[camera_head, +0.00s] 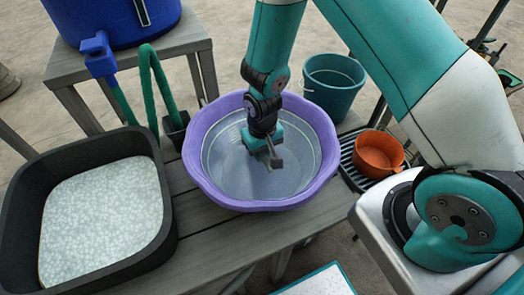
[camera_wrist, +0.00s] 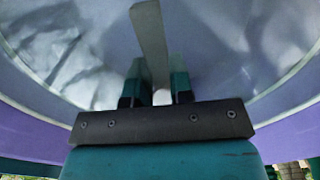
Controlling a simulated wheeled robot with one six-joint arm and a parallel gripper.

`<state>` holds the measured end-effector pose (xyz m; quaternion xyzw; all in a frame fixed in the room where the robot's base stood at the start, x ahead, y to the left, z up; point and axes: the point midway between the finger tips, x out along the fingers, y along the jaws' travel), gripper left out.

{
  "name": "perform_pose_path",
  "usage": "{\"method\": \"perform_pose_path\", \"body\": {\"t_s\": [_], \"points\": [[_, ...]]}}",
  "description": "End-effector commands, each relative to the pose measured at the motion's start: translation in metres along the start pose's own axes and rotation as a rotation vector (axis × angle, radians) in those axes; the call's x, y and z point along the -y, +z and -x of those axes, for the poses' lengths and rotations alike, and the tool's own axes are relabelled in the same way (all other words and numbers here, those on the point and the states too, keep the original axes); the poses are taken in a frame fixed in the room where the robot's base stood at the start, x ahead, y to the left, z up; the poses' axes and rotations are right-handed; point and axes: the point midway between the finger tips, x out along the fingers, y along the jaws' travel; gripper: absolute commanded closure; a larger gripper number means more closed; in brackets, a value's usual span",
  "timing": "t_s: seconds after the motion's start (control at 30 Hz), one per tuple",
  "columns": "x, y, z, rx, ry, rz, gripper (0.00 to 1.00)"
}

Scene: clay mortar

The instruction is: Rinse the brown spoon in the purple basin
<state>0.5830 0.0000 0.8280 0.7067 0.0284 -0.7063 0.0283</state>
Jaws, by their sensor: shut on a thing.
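The purple basin (camera_head: 318,130) stands on the wooden bench, with what looks like clear water inside. Its pale inner wall also fills the wrist view (camera_wrist: 240,50). My gripper (camera_head: 268,155) points down inside the basin's rim, over its middle. In the wrist view my gripper (camera_wrist: 159,95) is shut on a flat, grey-looking strip (camera_wrist: 150,40), which I take to be the brown spoon's handle. The strip runs away from the fingertips. The spoon's bowl is not clear in either view, and I cannot tell how deep it sits in the water.
A black tub (camera_head: 165,205) of pale, bubbly contents stands left of the basin. A blue barrel (camera_head: 110,15) with a tap and green hose is behind. A teal bucket (camera_head: 333,85) and an orange pot (camera_head: 376,153) on a rack stand to the right.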

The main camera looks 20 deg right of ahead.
Motion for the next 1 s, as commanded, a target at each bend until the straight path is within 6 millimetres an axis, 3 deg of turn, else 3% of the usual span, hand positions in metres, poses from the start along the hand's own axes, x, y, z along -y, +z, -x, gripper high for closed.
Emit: {"method": "perform_pose_path", "body": {"t_s": [1.0], "points": [[0.0, 0.0, 0.11, 0.0, 0.0, 0.0, 1.0]]}}
